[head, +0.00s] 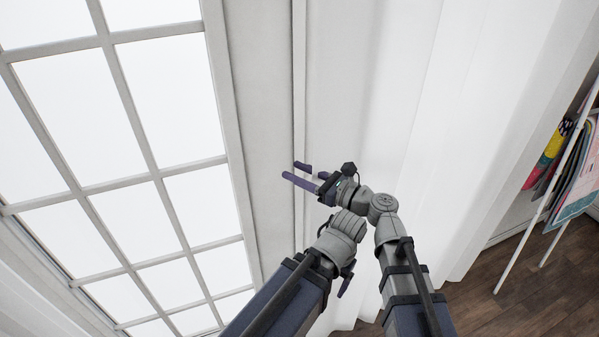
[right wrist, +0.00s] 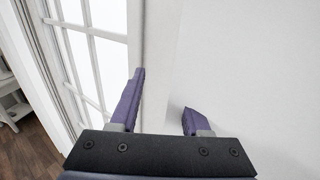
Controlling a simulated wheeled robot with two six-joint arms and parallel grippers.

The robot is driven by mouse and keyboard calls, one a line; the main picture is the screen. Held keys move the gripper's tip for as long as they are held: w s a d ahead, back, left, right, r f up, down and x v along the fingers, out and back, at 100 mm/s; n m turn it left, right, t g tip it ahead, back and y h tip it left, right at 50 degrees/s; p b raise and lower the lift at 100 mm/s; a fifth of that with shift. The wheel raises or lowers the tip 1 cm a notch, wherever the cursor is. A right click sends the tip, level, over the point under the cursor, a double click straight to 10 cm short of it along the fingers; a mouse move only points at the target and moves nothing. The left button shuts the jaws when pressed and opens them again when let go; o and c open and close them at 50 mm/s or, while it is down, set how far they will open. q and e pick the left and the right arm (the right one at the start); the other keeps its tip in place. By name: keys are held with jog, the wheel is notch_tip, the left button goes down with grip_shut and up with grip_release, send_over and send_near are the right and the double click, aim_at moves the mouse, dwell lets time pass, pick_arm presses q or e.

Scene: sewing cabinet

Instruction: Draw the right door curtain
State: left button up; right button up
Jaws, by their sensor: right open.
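The white door curtain (head: 470,110) hangs in soft folds at the right of the head view, its lower hem near the floor. In the right wrist view the pale, plain surface at the right (right wrist: 260,70) appears to be the curtain. My right gripper (head: 294,171) is open, its purple fingers pointing left across the door frame's vertical edge. In the right wrist view its fingers (right wrist: 160,93) stand apart with no object clearly held between them. I cannot tell whether they touch the cloth.
A glazed door with white bars (head: 90,130) fills the left. A white-framed rack (head: 535,205) with colourful cloths (head: 578,165) stands at the far right. The wooden floor (head: 530,270) is open at lower right.

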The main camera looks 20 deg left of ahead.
aim_at(313, 179)
jog(key=shift+w+d, duration=0.1)
jog(key=shift+v, duration=3.9)
